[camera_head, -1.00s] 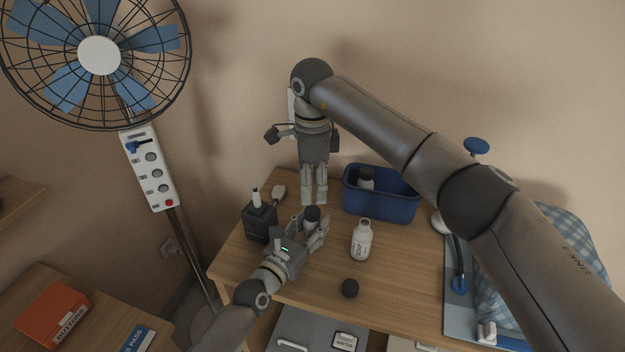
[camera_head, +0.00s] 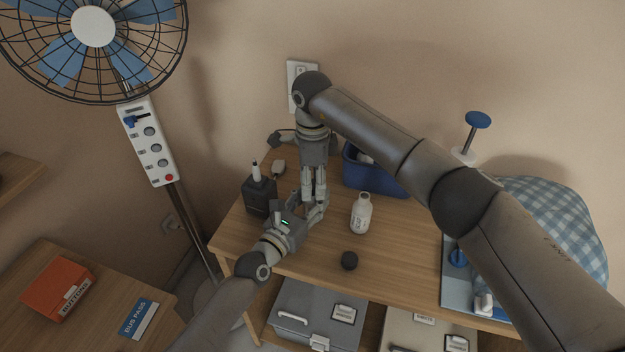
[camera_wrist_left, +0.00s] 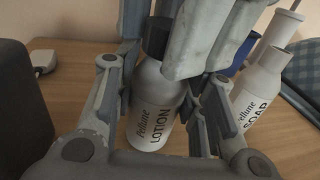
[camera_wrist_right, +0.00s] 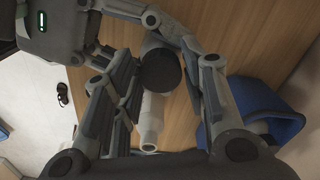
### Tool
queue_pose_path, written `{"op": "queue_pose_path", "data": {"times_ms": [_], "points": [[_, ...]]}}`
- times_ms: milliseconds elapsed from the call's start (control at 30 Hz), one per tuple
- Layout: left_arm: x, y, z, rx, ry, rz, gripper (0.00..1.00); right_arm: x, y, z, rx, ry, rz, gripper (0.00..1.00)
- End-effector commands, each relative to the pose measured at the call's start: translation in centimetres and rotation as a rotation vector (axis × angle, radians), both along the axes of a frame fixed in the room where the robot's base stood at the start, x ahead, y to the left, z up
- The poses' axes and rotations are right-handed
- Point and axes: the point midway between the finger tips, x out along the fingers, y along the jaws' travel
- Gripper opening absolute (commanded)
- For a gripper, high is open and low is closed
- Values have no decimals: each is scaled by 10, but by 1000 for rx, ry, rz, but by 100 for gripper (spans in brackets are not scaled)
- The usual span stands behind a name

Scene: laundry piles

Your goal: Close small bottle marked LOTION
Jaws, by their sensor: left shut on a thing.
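The small LOTION bottle (camera_wrist_left: 152,122) is white and stands upright on the table in the left wrist view. A dark cap (camera_wrist_right: 160,71) sits at its top; whether it is tightened cannot be told. My left gripper (camera_head: 314,213) is shut around the bottle's body from the side. My right gripper (camera_head: 313,194) points down from above, its fingers on either side of the cap. In the right wrist view its fingers look apart, with the cap between them. In the head view the grippers mostly hide the bottle.
An uncapped white SOAP bottle (camera_head: 361,216) stands just right of the grippers. A loose dark cap (camera_head: 349,261) lies in front of it. A checked cloth bundle (camera_head: 550,225) lies at right.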

Motion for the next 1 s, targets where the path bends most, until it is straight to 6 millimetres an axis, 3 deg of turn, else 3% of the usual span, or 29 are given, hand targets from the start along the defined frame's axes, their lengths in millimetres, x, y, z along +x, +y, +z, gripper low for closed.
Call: {"op": "queue_pose_path", "data": {"times_ms": [33,267,467,1000], "points": [[0,0,0,0,0,0,0,0,0,0,0,0,0,29],[0,0,0,0,0,0,0,0,0,0,0,0,0,0],[0,0,0,0,0,0,0,0,0,1,0,0,-80,0],[0,0,0,0,0,0,0,0,1,0,0,0,-917,0]]}}
